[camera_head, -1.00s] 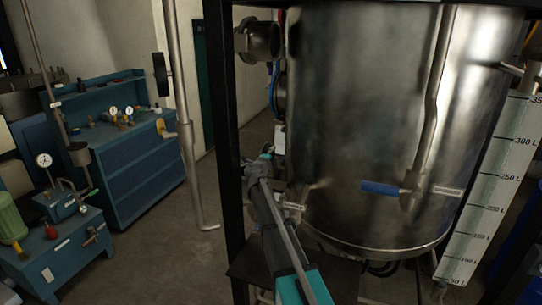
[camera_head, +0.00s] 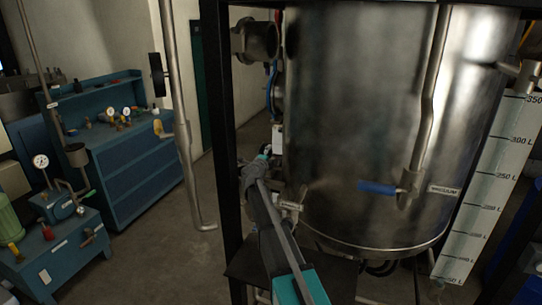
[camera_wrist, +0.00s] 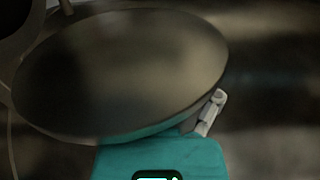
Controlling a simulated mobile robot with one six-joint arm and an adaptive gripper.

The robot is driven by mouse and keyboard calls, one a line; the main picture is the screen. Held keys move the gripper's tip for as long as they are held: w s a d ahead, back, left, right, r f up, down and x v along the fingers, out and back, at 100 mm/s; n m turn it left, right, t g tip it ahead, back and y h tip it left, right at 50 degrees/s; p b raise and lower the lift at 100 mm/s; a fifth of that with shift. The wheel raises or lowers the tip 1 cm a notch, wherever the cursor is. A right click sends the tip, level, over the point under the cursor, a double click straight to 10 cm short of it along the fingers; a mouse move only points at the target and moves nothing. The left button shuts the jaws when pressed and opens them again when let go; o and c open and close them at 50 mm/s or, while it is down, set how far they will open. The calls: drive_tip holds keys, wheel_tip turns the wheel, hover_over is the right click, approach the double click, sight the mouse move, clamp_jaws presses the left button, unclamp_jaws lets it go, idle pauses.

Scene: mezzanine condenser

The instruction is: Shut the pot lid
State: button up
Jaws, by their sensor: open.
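A large steel vessel (camera_head: 350,120) fills the middle of the head view. Its top is cut off by the frame, so I see no lid there. My gripper (camera_head: 256,168) is beside its lower left side, small and partly hidden by my own arm. In the wrist view a dark, smooth round disc lies very close to the camera; it may be the pot lid (camera_wrist: 120,70), but I cannot tell. It covers most of my gripper. One grey finger (camera_wrist: 210,112) shows beyond its right edge. The gripper is open, and I see nothing held.
A black frame post (camera_head: 222,150) stands close left of my gripper. A blue-handled valve (camera_head: 378,188) and pipe are on the vessel front. A level scale (camera_head: 490,190) stands at right. Blue cabinets (camera_head: 140,170) stand at left, with open floor between.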

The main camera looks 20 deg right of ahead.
drive_tip(key=v, duration=0.7)
drive_tip(key=shift+c, duration=0.2)
